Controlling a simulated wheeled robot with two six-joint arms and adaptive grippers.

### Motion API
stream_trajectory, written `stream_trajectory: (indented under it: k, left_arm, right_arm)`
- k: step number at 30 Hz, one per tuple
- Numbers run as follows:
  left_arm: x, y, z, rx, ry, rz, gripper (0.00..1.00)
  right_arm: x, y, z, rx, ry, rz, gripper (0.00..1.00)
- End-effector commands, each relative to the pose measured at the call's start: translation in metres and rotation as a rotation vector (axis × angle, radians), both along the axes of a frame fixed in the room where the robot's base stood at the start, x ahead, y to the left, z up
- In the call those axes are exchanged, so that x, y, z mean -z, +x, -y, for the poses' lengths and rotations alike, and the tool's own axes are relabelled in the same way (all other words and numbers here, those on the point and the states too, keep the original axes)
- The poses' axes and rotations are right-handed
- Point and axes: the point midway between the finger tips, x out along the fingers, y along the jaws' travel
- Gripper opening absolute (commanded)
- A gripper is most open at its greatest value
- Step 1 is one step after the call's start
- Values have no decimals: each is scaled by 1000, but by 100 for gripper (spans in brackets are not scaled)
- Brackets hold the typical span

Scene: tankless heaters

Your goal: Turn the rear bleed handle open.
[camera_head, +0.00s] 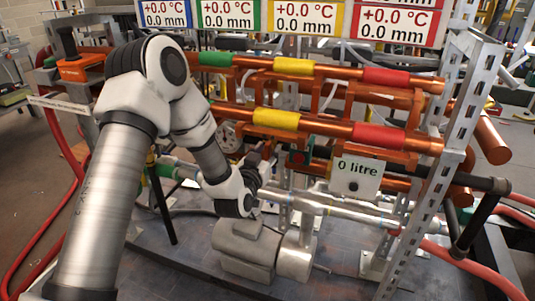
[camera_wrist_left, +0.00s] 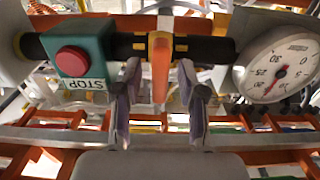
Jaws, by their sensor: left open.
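An orange lever handle (camera_wrist_left: 160,68) stands on a dark horizontal pipe in the left wrist view, between a green STOP box and a round gauge. I take it for the bleed handle, but no label shows. My left gripper (camera_wrist_left: 160,82) is open, with one finger on each side of the handle's lower part. Gaps show on both sides, so it does not grip the handle. In the head view my left gripper (camera_head: 264,160) is at the front of the pipe rig, and the handle is hard to make out there. My right gripper is not in view.
The STOP box with a red button (camera_wrist_left: 72,61) is left of the fingers and the gauge (camera_wrist_left: 280,65) is right of them. Copper pipes (camera_head: 345,130) run above the gripper. A grey pump motor (camera_head: 245,248) stands below.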

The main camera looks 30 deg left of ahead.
Motion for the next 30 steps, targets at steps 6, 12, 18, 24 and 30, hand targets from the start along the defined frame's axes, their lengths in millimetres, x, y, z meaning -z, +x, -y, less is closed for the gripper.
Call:
stream_trajectory:
  k: [6, 12, 18, 24, 30]
  left_arm:
    - [1, 2, 0, 0, -1, -3, 41]
    - [1, 2, 0, 0, -1, -3, 0]
    - [1, 2, 0, 0, -4, -2, 0]
    - [1, 2, -1, 0, -36, 5, 0]
    - [2, 2, -1, 0, -126, 27, 0]
  right_arm:
    - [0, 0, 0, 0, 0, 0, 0]
    - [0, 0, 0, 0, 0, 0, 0]
    - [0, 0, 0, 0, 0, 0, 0]
    - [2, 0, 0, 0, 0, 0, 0]
    - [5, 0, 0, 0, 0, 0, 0]
